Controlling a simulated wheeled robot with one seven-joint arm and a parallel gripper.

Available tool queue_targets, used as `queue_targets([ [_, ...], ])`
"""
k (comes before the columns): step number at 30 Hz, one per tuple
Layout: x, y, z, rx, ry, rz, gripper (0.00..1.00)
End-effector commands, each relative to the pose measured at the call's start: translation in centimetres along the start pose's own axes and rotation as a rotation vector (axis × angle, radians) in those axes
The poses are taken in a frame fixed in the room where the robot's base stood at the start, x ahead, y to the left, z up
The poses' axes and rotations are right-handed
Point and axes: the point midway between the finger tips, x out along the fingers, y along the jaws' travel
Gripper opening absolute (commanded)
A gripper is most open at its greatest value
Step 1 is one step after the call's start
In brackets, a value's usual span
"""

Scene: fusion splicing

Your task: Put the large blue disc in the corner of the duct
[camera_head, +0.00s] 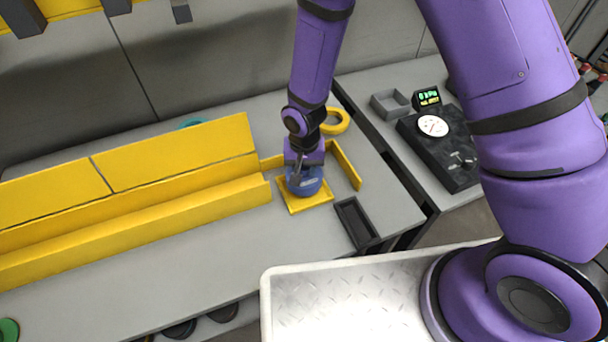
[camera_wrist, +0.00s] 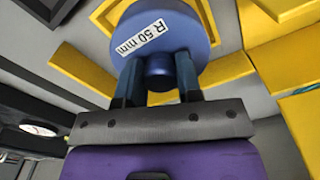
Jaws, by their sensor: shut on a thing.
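The large blue disc (camera_wrist: 178,28) carries a white label reading "R 50 mm" and has a small knob in its middle. My gripper (camera_wrist: 158,85) is shut on this knob. In the head view the blue disc (camera_head: 305,183) is partly covered by my gripper (camera_head: 303,172), which points down. The disc is over the yellow corner piece of the duct (camera_head: 306,206), at the right end of the long yellow duct (camera_head: 140,215). I cannot tell whether the disc touches the corner's floor.
A yellow ring (camera_head: 345,121) lies behind my gripper. A short yellow wall (camera_head: 346,166) and a black tray (camera_head: 356,222) are to the right. A second table holds a grey box (camera_head: 390,104) and a black device with a dial (camera_head: 433,125).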

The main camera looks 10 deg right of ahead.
Motion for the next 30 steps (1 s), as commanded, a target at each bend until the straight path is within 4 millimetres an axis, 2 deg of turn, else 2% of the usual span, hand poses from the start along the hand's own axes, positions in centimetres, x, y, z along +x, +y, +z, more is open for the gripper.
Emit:
queue_targets([
  [9,3.2,0.0,0.0,0.001,-0.001,0.001,0.06],
  [21,3.7,0.0,0.0,0.001,0.000,0.000,0.06],
  [22,3.7,0.0,0.0,0.000,0.000,0.000,0.35],
  [25,3.7,0.0,0.0,0.000,0.000,0.000,0.58],
  [30,3.7,0.0,0.0,0.001,0.000,0.000,0.58],
])
